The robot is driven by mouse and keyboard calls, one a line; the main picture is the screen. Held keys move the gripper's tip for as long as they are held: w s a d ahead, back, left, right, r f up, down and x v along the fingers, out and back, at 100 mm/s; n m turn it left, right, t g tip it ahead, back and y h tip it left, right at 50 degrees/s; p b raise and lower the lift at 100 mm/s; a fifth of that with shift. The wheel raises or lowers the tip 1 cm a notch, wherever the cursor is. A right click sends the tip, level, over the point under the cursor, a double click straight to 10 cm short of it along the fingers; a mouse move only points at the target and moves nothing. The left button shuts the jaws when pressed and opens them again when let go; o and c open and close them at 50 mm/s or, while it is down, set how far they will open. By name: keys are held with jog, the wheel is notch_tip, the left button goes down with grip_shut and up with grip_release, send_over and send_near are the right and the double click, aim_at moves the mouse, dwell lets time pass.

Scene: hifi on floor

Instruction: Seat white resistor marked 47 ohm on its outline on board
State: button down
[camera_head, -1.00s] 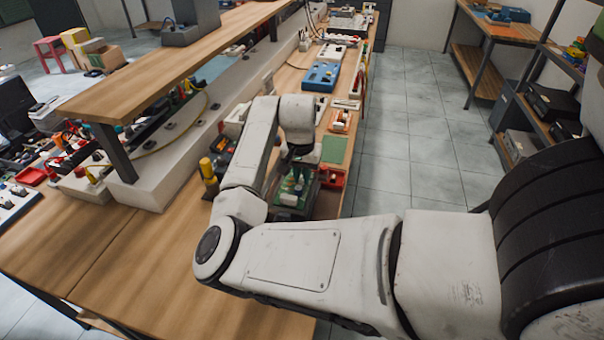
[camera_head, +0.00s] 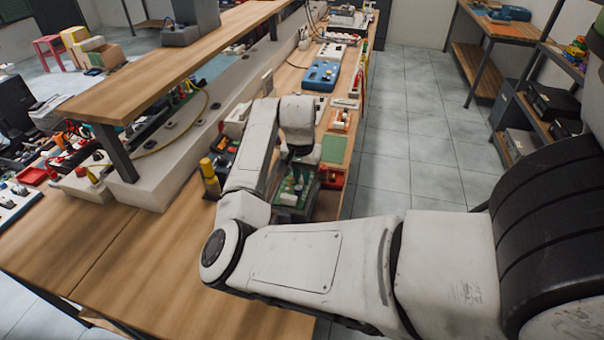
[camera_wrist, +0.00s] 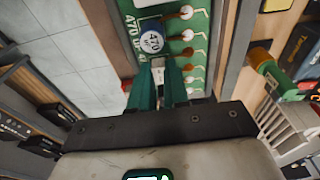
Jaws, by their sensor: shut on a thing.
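In the wrist view, my gripper (camera_wrist: 161,72) has two teal fingers shut on a small pale piece (camera_wrist: 158,63), which fits the white resistor. Its marking cannot be read, and the fingers hide most of it. The tips are over the green board (camera_wrist: 200,50), close to a blue round part marked 470 (camera_wrist: 152,42). I cannot tell whether the piece touches the board. Copper-coloured pads with white traces line the board. In the head view, my gripper (camera_head: 301,177) is low over the board (camera_head: 287,198); the resistor and its outline cannot be made out there.
A yellow-topped post (camera_head: 208,172) stands left of the board. A red bin (camera_head: 333,178) and green mat (camera_head: 334,149) lie to its right and behind. A blue device (camera_head: 321,76) is farther back. The near-left bench top is clear.

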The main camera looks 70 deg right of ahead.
dwell(0.3)
jog(key=c, duration=0.6)
grip_release()
jog(key=shift+c, duration=0.2)
jog(key=shift+r+p, duration=3)
